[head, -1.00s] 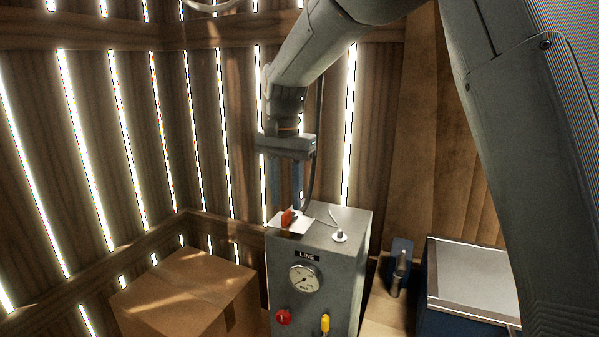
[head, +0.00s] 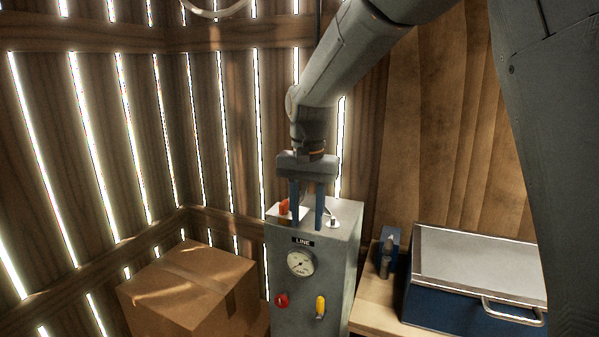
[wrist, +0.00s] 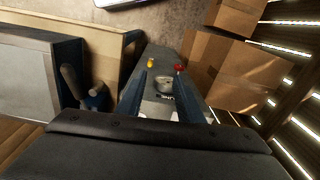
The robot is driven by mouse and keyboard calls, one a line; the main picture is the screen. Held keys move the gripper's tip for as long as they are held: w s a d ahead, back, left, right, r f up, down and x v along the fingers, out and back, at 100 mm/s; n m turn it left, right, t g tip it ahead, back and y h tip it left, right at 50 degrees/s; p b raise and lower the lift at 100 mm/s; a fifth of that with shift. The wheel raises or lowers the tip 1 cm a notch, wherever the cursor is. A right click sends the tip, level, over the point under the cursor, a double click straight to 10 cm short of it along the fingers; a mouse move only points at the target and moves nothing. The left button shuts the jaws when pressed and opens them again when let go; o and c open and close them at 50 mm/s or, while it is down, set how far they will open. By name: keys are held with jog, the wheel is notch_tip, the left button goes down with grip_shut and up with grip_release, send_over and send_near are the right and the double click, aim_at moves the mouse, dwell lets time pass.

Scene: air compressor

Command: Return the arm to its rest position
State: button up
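My gripper (head: 306,226) points down in the head view, with its two blue fingers apart and nothing seen between them. It is in front of the top of the grey compressor panel box (head: 335,262); whether it touches the box I cannot tell. In the wrist view the two fingers (wrist: 160,112) also stand apart, with the round gauge (wrist: 164,84) seen between them. On the box top a red switch or handle (head: 284,207) sits on a white plate, partly hidden by a finger. The front carries a gauge (head: 300,263), a red knob (head: 281,300) and a yellow lever (head: 320,306).
A cardboard box (head: 185,290) stands left of the panel box. To the right, a blue case with a grey lid (head: 480,260) and a small blue holder with a dark tool (head: 387,255) are on a wooden bench (head: 378,305). Slatted wooden walls close the back.

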jog(key=s+d+f+n, duration=0.1)
jog(key=s+d+f, duration=0.5)
jog(key=s+d, duration=0.2)
jog(key=s+d+f+n+t, duration=0.1)
jog(key=s+d+f+n, duration=0.1)
jog(key=s+d+f, duration=0.4)
jog(key=s+d, duration=0.3)
jog(key=s, duration=0.2)
jog(key=shift+d+f, duration=0.2)
jog(key=shift+d, duration=0.1)
